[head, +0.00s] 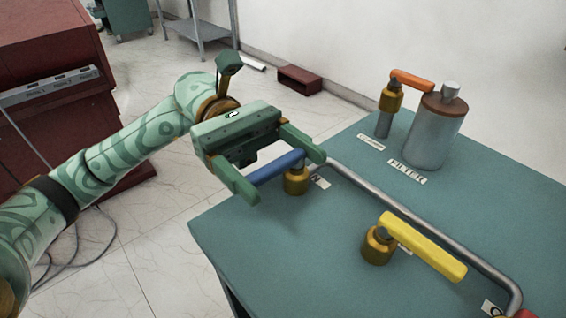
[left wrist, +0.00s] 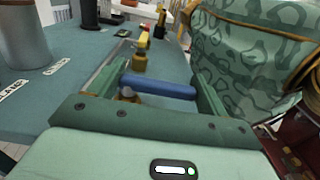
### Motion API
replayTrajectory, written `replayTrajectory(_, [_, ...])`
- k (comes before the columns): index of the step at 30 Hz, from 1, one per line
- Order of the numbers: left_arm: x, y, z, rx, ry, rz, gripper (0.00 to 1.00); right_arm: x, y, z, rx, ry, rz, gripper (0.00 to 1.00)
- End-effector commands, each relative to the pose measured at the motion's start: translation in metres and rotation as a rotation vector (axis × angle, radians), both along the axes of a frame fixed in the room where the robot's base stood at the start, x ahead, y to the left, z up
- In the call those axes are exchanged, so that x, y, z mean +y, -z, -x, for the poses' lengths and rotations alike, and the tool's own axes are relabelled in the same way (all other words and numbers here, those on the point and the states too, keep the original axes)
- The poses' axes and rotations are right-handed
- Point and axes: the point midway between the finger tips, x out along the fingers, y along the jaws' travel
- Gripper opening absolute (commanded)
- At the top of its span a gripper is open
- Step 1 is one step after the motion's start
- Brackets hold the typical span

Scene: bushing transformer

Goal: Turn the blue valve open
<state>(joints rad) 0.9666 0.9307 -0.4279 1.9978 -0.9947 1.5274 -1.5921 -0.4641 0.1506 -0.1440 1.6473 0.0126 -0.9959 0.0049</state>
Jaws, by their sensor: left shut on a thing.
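The blue valve has a blue bar handle (head: 275,168) on a brass body (head: 296,182), near the far left corner of the teal table. My left gripper (head: 284,178) is at the blue handle, with its two green fingers at opposite ends of the bar, shut on it lengthwise. In the left wrist view the blue handle (left wrist: 158,87) spans between the two fingers. My right gripper is not in view.
A yellow-handled valve (head: 422,246) stands nearer on the teal table (head: 330,262). A grey pipe (head: 420,222) runs along the table. An orange-handled valve (head: 411,80) and a grey filter canister (head: 434,132) stand at the back.

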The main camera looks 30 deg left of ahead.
Motion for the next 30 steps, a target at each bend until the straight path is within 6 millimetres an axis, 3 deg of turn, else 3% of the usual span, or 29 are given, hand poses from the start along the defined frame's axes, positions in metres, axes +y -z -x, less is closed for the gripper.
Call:
replayTrajectory(7, [0.000,0.000,0.000,0.003,0.000,-0.001,0.36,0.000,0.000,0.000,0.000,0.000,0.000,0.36])
replayTrajectory(8, [0.000,0.000,0.000,0.002,0.000,-0.001,0.83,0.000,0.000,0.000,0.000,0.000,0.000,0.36])
replayTrajectory(10, [0.000,0.000,0.000,0.002,0.000,-0.001,0.99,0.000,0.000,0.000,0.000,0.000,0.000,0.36])
replayTrajectory(22, [0.010,0.000,-0.004,0.001,-0.002,-0.001,0.99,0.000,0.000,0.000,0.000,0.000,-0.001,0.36])
replayTrajectory(26, [0.034,0.000,-0.013,0.002,-0.005,-0.002,0.99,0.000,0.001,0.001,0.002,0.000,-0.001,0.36])
replayTrajectory(30, [0.071,0.001,-0.027,0.003,-0.006,-0.001,0.99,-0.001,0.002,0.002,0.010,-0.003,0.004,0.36])
